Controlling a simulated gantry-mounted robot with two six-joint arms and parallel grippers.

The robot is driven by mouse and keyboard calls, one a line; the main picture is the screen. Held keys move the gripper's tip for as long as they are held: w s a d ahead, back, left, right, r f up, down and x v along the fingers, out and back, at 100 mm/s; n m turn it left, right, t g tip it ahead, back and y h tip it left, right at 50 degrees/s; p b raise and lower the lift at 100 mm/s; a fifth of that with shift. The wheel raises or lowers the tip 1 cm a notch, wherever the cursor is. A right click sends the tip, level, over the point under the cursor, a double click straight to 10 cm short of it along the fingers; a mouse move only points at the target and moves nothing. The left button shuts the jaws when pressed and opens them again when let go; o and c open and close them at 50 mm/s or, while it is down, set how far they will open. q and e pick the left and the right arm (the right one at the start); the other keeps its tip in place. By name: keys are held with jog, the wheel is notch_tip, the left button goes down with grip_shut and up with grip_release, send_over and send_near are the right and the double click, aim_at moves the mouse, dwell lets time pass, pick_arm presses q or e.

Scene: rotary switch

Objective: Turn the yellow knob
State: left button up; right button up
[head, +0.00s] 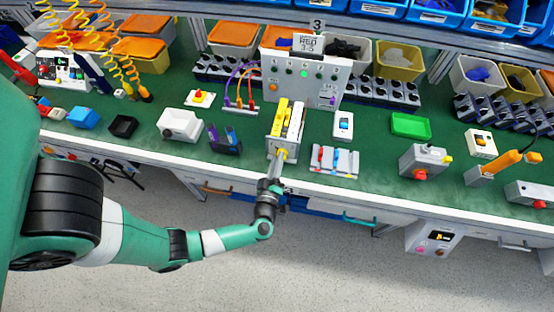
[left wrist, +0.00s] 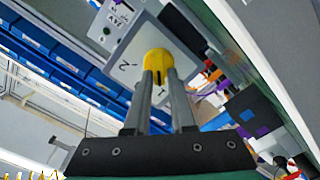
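The yellow knob (head: 281,153) is on the near face of a pale box (head: 284,128) with yellow and white parts on top, at the front edge of the bench. In the left wrist view the knob (left wrist: 158,60) stands on a light plate (left wrist: 127,64) marked 1 and 2. My left gripper (head: 279,162) reaches up to the knob from the front. In the left wrist view its two fingers (left wrist: 158,74) are a small gap apart, with the knob at and between their tips; they look shut on it. The fingertips hide part of the knob. My right gripper is in neither view.
A purple-and-black part (head: 225,139) stands left of the box, and a grey rack with red and blue parts (head: 335,161) stands right of it. A control panel (head: 305,78) with cables is behind. Open floor (head: 330,260) lies in front of the bench.

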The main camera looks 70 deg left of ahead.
pick_arm(q)
jog(key=o, duration=0.3)
jog(key=p+v, duration=0.1)
jog(key=v, duration=1)
jog(key=shift+s+d+p, duration=0.2)
jog(key=shift+d+p, duration=0.1)
jog(key=shift+p, duration=0.05)
